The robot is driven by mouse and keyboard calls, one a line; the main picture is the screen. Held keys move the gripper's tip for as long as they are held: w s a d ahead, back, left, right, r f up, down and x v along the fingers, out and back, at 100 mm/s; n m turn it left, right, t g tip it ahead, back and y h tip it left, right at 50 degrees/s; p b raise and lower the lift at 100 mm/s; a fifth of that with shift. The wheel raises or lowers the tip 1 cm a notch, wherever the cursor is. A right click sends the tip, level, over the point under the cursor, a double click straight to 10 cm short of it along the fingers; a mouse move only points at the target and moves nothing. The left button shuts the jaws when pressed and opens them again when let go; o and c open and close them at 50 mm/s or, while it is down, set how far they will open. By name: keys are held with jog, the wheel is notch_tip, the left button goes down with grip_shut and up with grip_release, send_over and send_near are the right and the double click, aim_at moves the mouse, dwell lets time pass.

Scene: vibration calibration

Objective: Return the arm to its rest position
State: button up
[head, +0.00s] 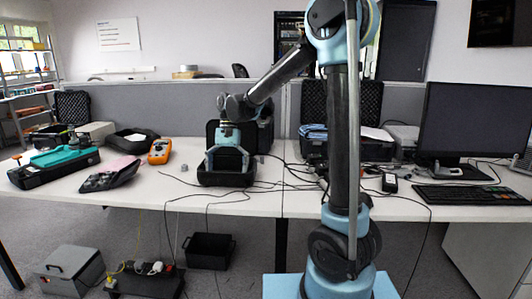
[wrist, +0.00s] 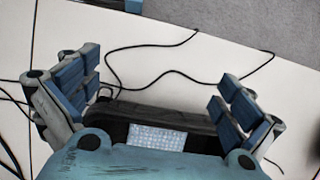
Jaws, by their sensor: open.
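An orange meter (head: 159,151), a teal device (head: 62,152) and a dark tilted device (head: 111,175) lie on the left. A monitor (head: 475,125) and keyboard (head: 471,195) stand on the right. Loose cables cross the table around my gripper. A grey partition stands behind.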

jog(key=s+d+r+t, duration=0.15)
jog(key=s+d, duration=0.25)
jog(key=d, duration=0.7)
jog(key=s+d+t, duration=0.2)
jog(key=s+d, duration=0.1)
jog(key=d, duration=0.7)
jog(key=s+d+f+n+t, duration=0.1)
jog(key=s+d+f+t, duration=0.2)
jog(key=s+d+f, duration=0.7)
jog(key=s+d, duration=0.1)
jog(key=d, duration=0.1)
jog(key=shift+s+d+h, duration=0.15)
jog(key=shift+d+h, duration=0.15)
jog(key=shift+d, duration=0.1)
